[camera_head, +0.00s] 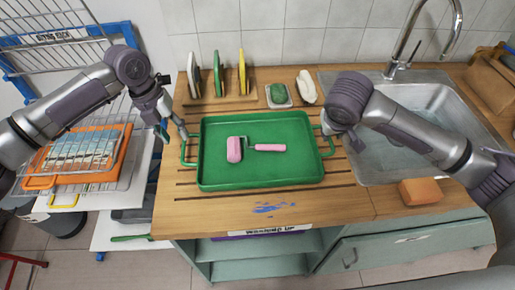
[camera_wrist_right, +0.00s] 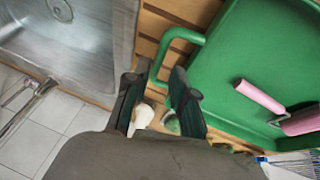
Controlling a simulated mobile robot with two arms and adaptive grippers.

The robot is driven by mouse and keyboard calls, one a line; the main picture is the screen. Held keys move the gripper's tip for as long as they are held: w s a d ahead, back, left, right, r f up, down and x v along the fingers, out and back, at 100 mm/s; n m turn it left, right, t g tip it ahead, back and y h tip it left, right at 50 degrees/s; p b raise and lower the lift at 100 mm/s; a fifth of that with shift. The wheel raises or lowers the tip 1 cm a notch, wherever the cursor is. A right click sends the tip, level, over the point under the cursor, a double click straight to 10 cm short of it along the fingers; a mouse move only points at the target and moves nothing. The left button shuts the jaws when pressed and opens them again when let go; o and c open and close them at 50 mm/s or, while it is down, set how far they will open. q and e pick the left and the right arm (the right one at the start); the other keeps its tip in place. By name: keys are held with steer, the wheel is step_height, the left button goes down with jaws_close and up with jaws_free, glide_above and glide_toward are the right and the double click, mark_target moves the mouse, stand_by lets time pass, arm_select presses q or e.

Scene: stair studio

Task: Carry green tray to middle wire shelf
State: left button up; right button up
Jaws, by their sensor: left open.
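The green tray (camera_head: 217,160) lies flat on the wooden counter, with a handle at each end. A roller with a pink head and pink handle (camera_head: 262,147) lies in it. My left gripper (camera_head: 174,130) is open just above the tray's left handle. My right gripper (camera_head: 328,127) is at the right handle; its fingertips are largely hidden by the arm. The wire shelves (camera_head: 42,55) stand at the left; an orange tray (camera_head: 125,140) occupies a lower one.
A sink (camera_head: 425,105) with a tap (camera_head: 395,65) is right of the tray. An orange block (camera_head: 420,191) sits at its front edge. Upright boards (camera_head: 217,72), a sponge dish (camera_head: 278,95) and a white cloth (camera_head: 306,87) stand behind. A floor gap separates counter and shelves.

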mark_target(183, 146)
arm_select(q)
steer(key=f, duration=0.3)
steer(key=d+f, duration=0.1)
steer(key=f, duration=0.2)
steer(key=shift+d+f, duration=0.15)
arm_select(e)
steer(key=x, duration=0.6)
steer(key=shift+w+f, duration=0.1)
steer(key=shift+f, duration=0.15)
arm_select(q)
steer(key=shift+w, duration=0.1)
steer(key=c, duration=0.4)
arm_select(e)
steer(key=c, duration=0.4)
arm_select(q)
jaws_close()
arm_select(e)
jaws_close()
steer(key=shift+d, duration=0.1)
